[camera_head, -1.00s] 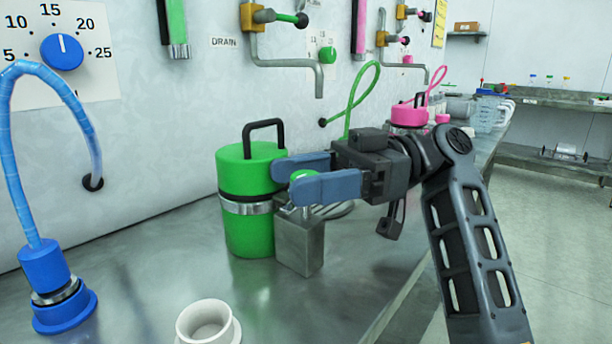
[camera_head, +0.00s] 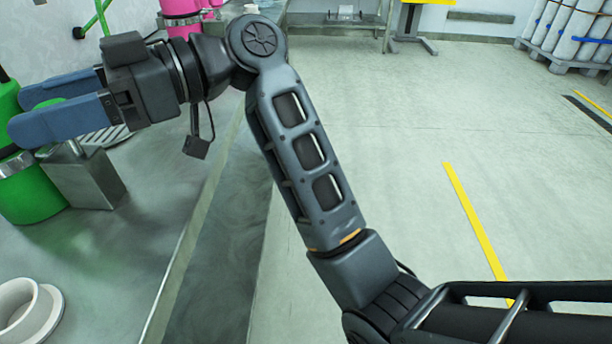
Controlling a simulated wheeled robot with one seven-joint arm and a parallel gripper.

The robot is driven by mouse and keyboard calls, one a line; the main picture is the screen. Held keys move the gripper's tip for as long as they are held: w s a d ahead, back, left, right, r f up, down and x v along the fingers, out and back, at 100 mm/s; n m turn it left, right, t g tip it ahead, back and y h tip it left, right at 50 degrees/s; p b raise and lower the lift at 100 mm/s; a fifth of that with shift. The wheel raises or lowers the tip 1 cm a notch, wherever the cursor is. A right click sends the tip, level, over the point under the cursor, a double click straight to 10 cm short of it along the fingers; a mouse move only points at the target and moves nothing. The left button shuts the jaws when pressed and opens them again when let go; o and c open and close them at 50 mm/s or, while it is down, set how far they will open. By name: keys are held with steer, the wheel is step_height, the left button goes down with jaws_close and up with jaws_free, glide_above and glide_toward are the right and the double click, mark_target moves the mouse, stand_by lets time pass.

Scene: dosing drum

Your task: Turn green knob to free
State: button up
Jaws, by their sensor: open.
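My gripper (camera_head: 17,114) is at the left edge of the view, with its two blue fingers apart. It is above a grey metal block (camera_head: 88,180) standing on the bench beside the green drum (camera_head: 28,196). The drum is cut off by the left edge. A sliver of green shows between the fingers; I cannot tell whether it is the green knob on the block or something behind it. The near finger covers most of that spot, so contact cannot be seen. The wall dials are out of view.
A pink drum (camera_head: 182,18) stands further back. The bench's edge runs beside my arm. The floor (camera_head: 400,130) to the right is open, with a yellow line (camera_head: 475,220).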

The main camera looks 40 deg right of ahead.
steer(key=m+t+p, duration=0.1)
steer(key=t, duration=0.1)
steer(key=m+t+h+p, duration=0.1)
steer(key=m+t, duration=0.1)
steer(key=m+t+p, duration=0.1)
steer(key=t+p, duration=0.1)
steer(key=t, duration=0.1)
steer(key=shift+s+r+m+h, duration=0.15)
steer(key=shift+r+m+h, duration=0.1)
steer(key=shift+m+h, duration=0.05)
steer(key=m+t+h+p, duration=0.3)
steer(key=m+t+p, duration=0.1)
steer(key=t+p, duration=0.1)
steer(key=shift+a+p, duration=0.1)
steer(key=shift+p, duration=0.2)
steer(key=shift+f+m+t+h+p, duration=0.15)
steer(key=shift+m+t+h+p, duration=1.4)
steer(key=shift+h, duration=0.65)
steer(key=shift+m+t+h, duration=0.45)
steer(key=shift+m+h, duration=0.1)
steer(key=shift+h, duration=0.15)
